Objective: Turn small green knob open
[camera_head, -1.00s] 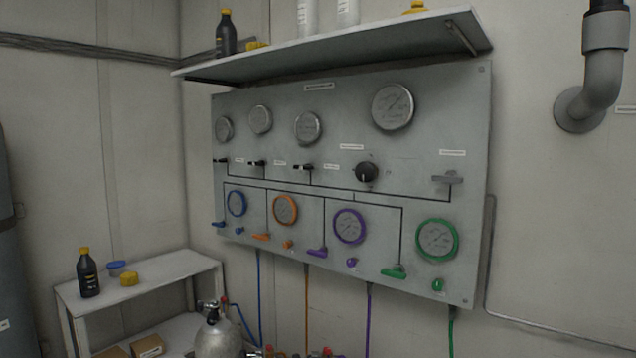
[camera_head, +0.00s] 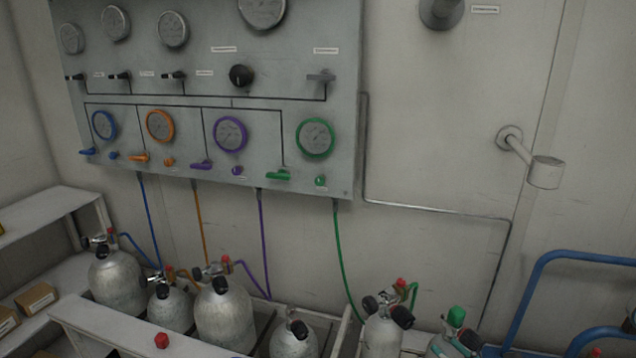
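The small green knob (camera_head: 320,181) sits at the lower right of the grey wall panel (camera_head: 345,150), below the green-rimmed gauge (camera_head: 315,138). A green lever handle (camera_head: 278,175) is to the left of the knob, lying roughly horizontal. The knob is too small to tell how far it is turned. A green hose (camera_head: 342,250) hangs from the panel's lower edge below the knob. Neither of my grippers shows in the head view.
Several gas cylinders (camera_head: 222,315) stand in a rack below the panel. A white shelf (camera_head: 45,215) with boxes is at the left. A blue rail (camera_head: 540,280) is at the lower right, and a pipe fitting (camera_head: 543,172) sticks out of the wall.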

